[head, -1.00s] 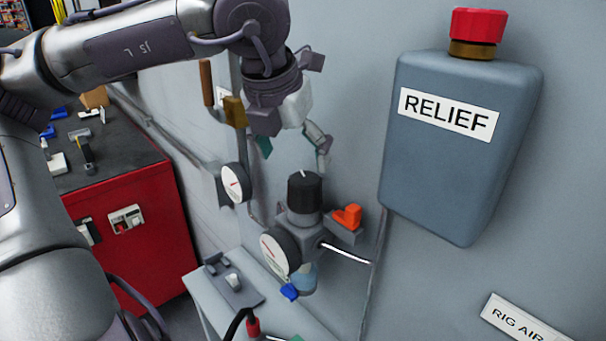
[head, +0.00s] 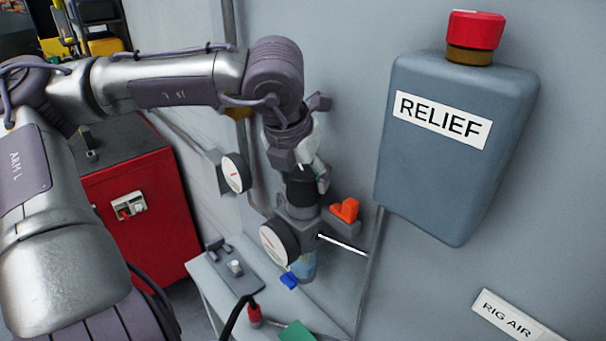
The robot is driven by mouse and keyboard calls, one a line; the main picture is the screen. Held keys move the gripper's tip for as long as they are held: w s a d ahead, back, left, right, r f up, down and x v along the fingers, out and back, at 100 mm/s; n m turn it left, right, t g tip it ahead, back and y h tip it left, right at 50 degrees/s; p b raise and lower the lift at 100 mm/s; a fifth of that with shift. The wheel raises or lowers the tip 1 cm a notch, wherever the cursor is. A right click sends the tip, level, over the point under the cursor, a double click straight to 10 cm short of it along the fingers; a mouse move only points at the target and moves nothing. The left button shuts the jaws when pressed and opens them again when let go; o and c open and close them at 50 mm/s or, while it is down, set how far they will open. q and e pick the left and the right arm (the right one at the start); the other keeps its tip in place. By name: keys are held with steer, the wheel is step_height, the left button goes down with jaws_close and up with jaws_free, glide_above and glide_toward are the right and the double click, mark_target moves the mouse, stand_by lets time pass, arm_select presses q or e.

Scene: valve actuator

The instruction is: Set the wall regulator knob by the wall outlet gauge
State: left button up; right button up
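The wall regulator's black knob (head: 300,190) sits on top of its grey body, partly covered by my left gripper. The outlet gauge (head: 279,243) is a white dial with a red needle on the regulator's front left. My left gripper (head: 311,184) points down at the knob from above, with fingers along its upper part. I cannot tell whether the fingers touch or grip the knob. My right gripper is not in view.
A second gauge (head: 236,173) is on the wall to the left. An orange lever (head: 345,210) sits just right of the regulator. The RELIEF tank (head: 455,150) with a red cap fills the right. A grey bench (head: 215,290) stands below; a red cabinet (head: 150,225) is at left.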

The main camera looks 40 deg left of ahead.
arm_select(q)
steer(key=c, duration=0.5)
steer(key=m+b, duration=0.2)
steer(key=b, duration=0.1)
steer(key=shift+f+h, duration=0.2)
steer(key=shift+h, duration=0.2)
steer(key=m+h+b, duration=0.1)
steer(key=m+b, duration=0.1)
steer(key=m, duration=0.1)
steer(key=shift+r, duration=0.1)
steer(key=shift+r+m+h, duration=0.1)
steer(key=shift+m+h, duration=0.3)
steer(key=shift+m, duration=0.5)
steer(key=shift+m+h, duration=0.4)
steer(key=shift+m, duration=0.5)
steer(key=shift+m+g+h+p, duration=0.5)
steer(key=shift+m+g+h, duration=0.1)
steer(key=shift+m, duration=1.7)
steer(key=o, duration=1.2)
steer(key=shift+c, duration=0.2)
